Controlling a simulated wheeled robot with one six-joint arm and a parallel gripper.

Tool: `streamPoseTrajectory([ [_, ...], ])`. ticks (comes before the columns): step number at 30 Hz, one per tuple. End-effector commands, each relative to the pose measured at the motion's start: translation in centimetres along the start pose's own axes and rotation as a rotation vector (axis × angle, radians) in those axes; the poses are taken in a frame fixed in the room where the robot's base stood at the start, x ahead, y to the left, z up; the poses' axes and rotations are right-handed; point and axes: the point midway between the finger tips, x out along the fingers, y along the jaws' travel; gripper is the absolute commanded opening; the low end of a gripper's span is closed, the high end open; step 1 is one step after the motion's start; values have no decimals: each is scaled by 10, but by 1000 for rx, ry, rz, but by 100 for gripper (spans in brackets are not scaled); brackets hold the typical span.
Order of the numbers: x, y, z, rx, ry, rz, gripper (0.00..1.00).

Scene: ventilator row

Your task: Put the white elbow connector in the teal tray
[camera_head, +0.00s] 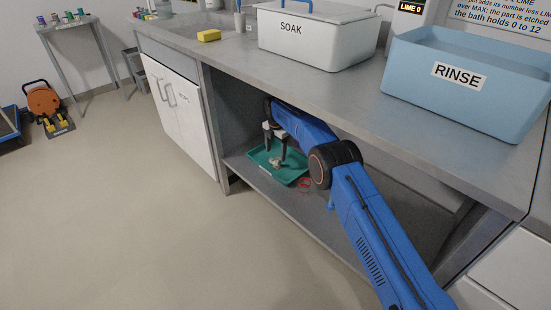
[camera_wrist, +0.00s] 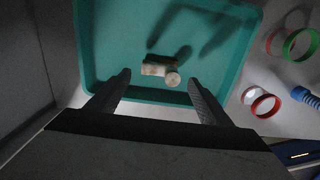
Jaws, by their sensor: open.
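The teal tray (camera_head: 262,157) sits on the shelf under the counter, and it fills much of the wrist view (camera_wrist: 215,20). The white elbow connector (camera_wrist: 160,69) lies inside the tray, near its front edge in the wrist view; it also shows small in the head view (camera_head: 275,162). My gripper (camera_wrist: 160,82) is open and empty above the tray's front edge, its fingers apart on either side of the connector and not touching it. The fingers also show in the head view (camera_head: 276,154). Shadows of the fingers fall on the tray floor.
Right of the tray lie a green ring (camera_wrist: 287,44), red rings (camera_wrist: 266,106) and a blue ribbed part (camera_wrist: 304,96). The counter (camera_head: 300,80) overhangs the shelf, and a cabinet wall (camera_wrist: 22,60) stands close on the left. The SOAK tub (camera_head: 320,40) and RINSE basin (camera_head: 460,90) stand above.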

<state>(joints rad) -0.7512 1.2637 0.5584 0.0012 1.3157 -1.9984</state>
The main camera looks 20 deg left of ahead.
Motion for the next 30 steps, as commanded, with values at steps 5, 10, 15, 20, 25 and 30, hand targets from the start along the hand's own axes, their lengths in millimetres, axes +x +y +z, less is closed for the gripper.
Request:
streamPoseTrajectory([
  [5, -36, 0, 0, 0, -1, 2, 73],
  [10, -58, 0, 0, 0, 0, 0, 73],
  [15, -70, 0, 0, 0, 0, -1, 73],
  [20, -72, 0, 0, 0, 1, -2, 73],
  [25, -72, 0, 0, 0, 1, -1, 73],
  [30, -72, 0, 0, 0, 0, -1, 73],
])
